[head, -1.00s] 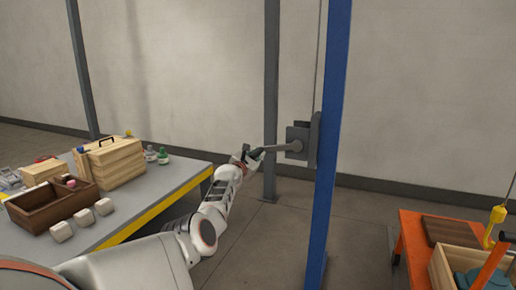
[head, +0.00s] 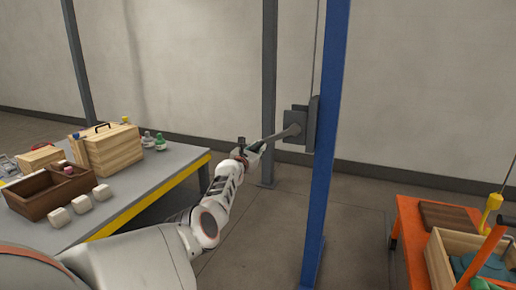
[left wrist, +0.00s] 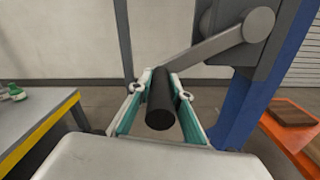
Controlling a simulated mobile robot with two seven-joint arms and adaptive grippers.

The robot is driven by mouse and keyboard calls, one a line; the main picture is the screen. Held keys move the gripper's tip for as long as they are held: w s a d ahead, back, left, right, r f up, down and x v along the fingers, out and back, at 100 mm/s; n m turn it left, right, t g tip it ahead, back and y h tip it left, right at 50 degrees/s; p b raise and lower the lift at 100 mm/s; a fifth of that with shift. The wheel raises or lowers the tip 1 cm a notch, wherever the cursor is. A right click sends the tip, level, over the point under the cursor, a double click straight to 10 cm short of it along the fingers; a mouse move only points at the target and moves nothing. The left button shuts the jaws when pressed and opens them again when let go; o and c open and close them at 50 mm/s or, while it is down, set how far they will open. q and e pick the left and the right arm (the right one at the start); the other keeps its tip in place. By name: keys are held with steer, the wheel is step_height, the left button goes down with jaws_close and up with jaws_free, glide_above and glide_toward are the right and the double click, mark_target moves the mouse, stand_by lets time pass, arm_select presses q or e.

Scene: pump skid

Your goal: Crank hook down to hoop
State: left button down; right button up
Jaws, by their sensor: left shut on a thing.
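A grey winch (head: 297,128) is on a blue post, with a crank arm (head: 275,137) slanting down to the left. My left gripper (head: 244,150) is at the crank's outer end. In the left wrist view, its teal-lined fingers (left wrist: 159,105) are shut around the black crank handle (left wrist: 160,98), and the crank arm (left wrist: 225,42) runs up right to the winch. A yellow hook (head: 492,206) hangs from a thin line at the far right, above a wooden crate (head: 440,262). I cannot make out a hoop clearly; teal parts (head: 488,268) lie in the crate. My right gripper is out of view.
The crate stands on an orange cart (head: 408,225) with an upright orange bar (head: 490,246) and a brown board (head: 448,215). A grey workbench (head: 150,190) with wooden boxes and pale blocks is at left. A grey post (head: 269,90) stands behind the gripper.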

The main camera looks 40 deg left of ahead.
arm_select(q)
steer(key=c, duration=1.8)
jaws_free()
steer(key=shift+d, duration=0.1)
steer(key=shift+c, duration=0.2)
steer(key=shift+r, duration=0.1)
steer(key=shift+r, duration=4.9)
